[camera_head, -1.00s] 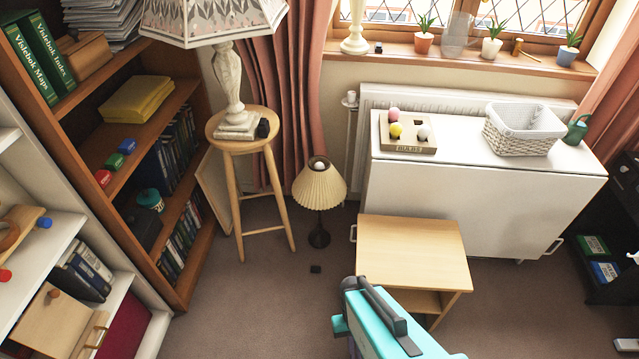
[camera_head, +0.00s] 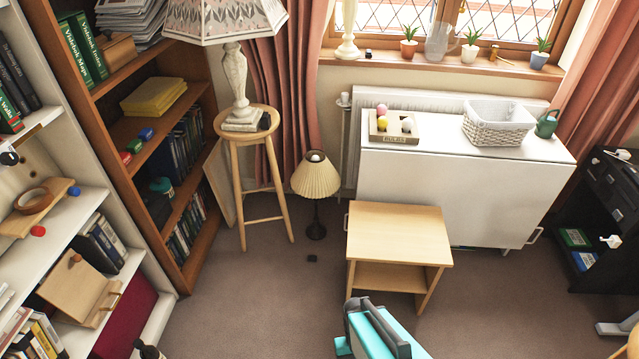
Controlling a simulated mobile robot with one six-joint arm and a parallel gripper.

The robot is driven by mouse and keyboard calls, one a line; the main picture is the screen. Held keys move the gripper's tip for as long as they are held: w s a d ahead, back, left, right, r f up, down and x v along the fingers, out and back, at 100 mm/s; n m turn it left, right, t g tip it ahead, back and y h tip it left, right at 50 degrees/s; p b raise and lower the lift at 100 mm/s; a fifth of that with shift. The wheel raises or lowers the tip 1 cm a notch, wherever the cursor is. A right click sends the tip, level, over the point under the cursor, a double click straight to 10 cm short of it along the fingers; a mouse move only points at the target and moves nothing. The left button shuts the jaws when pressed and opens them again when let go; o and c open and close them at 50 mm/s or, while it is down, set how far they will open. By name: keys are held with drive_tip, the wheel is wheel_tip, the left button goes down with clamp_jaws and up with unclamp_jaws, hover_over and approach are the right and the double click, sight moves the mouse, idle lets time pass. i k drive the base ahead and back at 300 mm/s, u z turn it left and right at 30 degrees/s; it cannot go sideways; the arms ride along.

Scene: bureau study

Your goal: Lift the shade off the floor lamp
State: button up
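The floor lamp stands upright on the carpet between the wooden stool and the small wooden table. Its cream pleated shade (camera_head: 315,178) sits on top, and a pale bulb (camera_head: 316,156) shows through the shade's open top. Its dark stem and base (camera_head: 316,230) show below the shade. A teal and dark grey part of my arm reaches in at the bottom centre, well apart from the lamp.
A wooden stool (camera_head: 247,128) bearing a larger lamp with a patterned shade (camera_head: 222,18) stands left of the floor lamp. A small wooden table (camera_head: 398,232) stands to its right, before a white cabinet (camera_head: 450,195).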

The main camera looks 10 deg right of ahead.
sight(313, 180)
drive_tip(key=k, duration=0.65)
drive_tip(key=u, duration=0.15)
drive_tip(key=i, duration=0.8)
drive_tip(key=u, duration=0.8)
drive_tip(key=i, duration=0.8)
drive_tip(key=u, duration=0.35)
